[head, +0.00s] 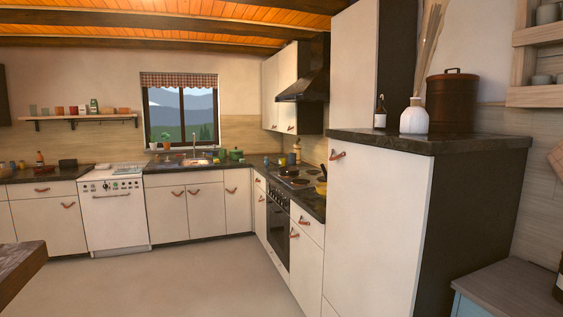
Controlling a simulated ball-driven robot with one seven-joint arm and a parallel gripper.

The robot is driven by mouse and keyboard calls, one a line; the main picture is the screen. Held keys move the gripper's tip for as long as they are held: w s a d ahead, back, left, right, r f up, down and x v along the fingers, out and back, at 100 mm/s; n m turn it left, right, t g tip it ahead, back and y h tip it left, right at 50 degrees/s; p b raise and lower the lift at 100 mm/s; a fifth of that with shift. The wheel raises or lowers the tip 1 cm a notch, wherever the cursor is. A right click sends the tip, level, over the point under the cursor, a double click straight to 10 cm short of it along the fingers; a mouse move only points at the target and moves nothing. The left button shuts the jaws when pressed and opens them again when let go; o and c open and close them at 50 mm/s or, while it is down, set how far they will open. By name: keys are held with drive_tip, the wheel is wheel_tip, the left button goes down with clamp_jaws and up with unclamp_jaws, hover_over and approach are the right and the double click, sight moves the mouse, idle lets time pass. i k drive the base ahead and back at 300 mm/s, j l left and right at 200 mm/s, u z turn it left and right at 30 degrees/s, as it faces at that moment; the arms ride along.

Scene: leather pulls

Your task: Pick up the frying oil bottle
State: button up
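I cannot tell for sure which bottle is the frying oil bottle. A small orange-red bottle (40,159) stands on the far left counter. A small bottle with a white lower part and dark top (380,113) stands on the tall cabinet, beside a white vase. Part of a dark bottle-like thing (559,287) shows at the right edge, on the low grey-topped cabinet. Small items, perhaps a bottle (297,150), stand at the back of the stove counter. My gripper is not in view.
The tall cabinet (379,230) juts out at right centre, with a brown canister (452,102) on top. The low grey top (517,292) is at lower right. A dark table corner (20,265) is at lower left. The floor (190,285) between is clear.

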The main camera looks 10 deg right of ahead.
sight(282, 156)
drive_tip(key=i+j+u, duration=0.1)
drive_tip(key=i+u, duration=0.3)
drive_tip(key=i, duration=4.6)
drive_tip(key=i+j+z, duration=0.15)
drive_tip(key=i, duration=0.3)
drive_tip(key=i+z, duration=0.15)
drive_tip(key=i, duration=0.3)
drive_tip(key=i+j+z, duration=0.1)
drive_tip(key=i+j, duration=0.15)
drive_tip(key=i, duration=0.2)
drive_tip(key=i+j+z, duration=0.15)
drive_tip(key=i, duration=0.25)
drive_tip(key=i+j+z, duration=0.25)
drive_tip(key=z, duration=0.25)
drive_tip(key=i+j+z, duration=0.65)
drive_tip(key=j+z, duration=0.2)
drive_tip(key=z, duration=0.15)
drive_tip(key=i+j+z, duration=0.1)
drive_tip(key=j+z, duration=0.4)
